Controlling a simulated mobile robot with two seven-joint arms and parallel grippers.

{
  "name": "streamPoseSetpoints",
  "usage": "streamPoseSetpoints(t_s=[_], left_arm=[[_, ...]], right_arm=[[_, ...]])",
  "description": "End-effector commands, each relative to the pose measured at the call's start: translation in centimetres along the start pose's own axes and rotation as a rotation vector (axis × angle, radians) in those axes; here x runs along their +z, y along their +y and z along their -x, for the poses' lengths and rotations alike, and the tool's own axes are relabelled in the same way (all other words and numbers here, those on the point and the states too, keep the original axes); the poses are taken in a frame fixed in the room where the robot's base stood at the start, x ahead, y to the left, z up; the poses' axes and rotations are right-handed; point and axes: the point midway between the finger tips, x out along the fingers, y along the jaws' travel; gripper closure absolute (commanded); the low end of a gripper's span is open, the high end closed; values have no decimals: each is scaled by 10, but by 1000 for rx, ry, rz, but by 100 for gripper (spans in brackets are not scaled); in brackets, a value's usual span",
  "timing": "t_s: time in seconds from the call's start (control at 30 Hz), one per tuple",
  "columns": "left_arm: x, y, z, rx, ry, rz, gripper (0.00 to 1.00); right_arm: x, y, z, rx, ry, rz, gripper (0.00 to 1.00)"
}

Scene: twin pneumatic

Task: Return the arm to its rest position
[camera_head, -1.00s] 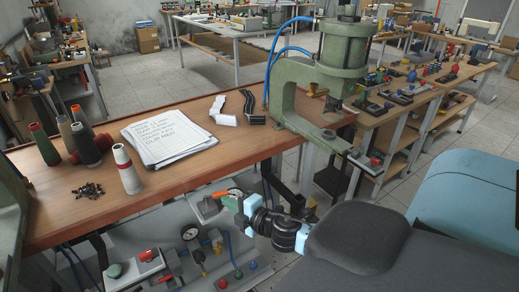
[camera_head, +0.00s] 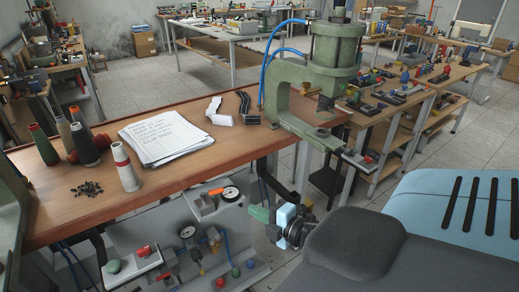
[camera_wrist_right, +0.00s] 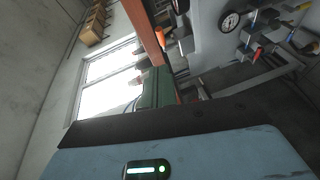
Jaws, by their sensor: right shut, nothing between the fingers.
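My right gripper (camera_head: 258,213) is in front of the workbench, low at the centre of the head view, beside the dark padded shape. Its green fingers are shut and empty, pointing left toward the bench's lower panel, apart from the benchtop. The light blue wrist housing and black joint show behind them. In the right wrist view the green fingers (camera_wrist_right: 154,88) stand up beyond my light blue housing with a lit green indicator. My left gripper is not in view.
The wooden workbench (camera_head: 190,178) holds thread cones (camera_head: 125,167), papers (camera_head: 165,138) and a green press (camera_head: 300,107). Gauges (camera_head: 231,194) and valves sit on the panel below. A side table (camera_head: 397,115) with several small parts stands behind to the right.

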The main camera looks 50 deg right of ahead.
Motion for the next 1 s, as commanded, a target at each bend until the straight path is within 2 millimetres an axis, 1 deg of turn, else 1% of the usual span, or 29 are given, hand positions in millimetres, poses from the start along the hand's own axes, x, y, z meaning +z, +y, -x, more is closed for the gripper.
streamPoseSetpoints(t_s=[0.2,0.8,0.87,0.9,0.97,1.0], left_arm=[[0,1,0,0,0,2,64],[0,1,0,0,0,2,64],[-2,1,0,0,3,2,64],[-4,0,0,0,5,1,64],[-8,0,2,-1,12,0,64],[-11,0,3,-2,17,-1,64]], right_arm=[[1,0,7,0,1,1,100],[1,-1,8,-2,-1,-5,100],[0,-7,11,-15,-8,-32,100],[-1,-15,15,-30,-17,-68,100],[-5,-33,24,-66,-39,-151,100],[-10,-49,33,-98,-59,-225,100]])
